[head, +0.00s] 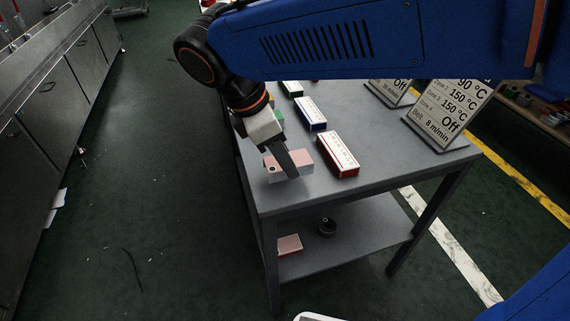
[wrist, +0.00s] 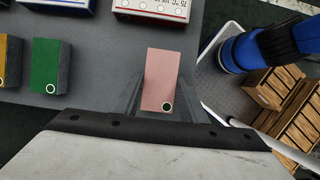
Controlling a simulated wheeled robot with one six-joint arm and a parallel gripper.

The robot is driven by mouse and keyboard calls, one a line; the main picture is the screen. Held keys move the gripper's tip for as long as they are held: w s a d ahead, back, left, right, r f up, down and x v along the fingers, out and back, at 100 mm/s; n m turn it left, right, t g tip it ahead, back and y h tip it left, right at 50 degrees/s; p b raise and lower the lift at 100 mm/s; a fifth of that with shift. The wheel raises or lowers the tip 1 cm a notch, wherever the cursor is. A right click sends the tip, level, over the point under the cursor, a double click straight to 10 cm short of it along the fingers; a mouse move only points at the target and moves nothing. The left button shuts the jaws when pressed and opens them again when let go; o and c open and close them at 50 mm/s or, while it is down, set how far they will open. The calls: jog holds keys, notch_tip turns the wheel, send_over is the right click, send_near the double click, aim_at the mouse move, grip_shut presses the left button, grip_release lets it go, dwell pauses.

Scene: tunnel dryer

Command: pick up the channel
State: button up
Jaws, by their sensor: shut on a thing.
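A pink block (head: 274,161) with a small dark round mark is at the near left corner of the grey table (head: 300,198). It is the piece in my jaws; I cannot tell by name whether it is the channel. My gripper (head: 289,168) reaches down over it and is shut on it. In the wrist view the pink block (wrist: 163,75) stands between the two fingers, its round mark toward me. I cannot tell whether it touches the tabletop.
Red (head: 338,155), blue (head: 310,114) and green-edged boxes line the table. Green (wrist: 50,66) and orange (wrist: 11,62) blocks sit left in the wrist view. Sign boards (head: 450,110) stand at right.

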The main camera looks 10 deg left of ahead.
notch_tip(320, 180, up, 16)
dwell(0.3)
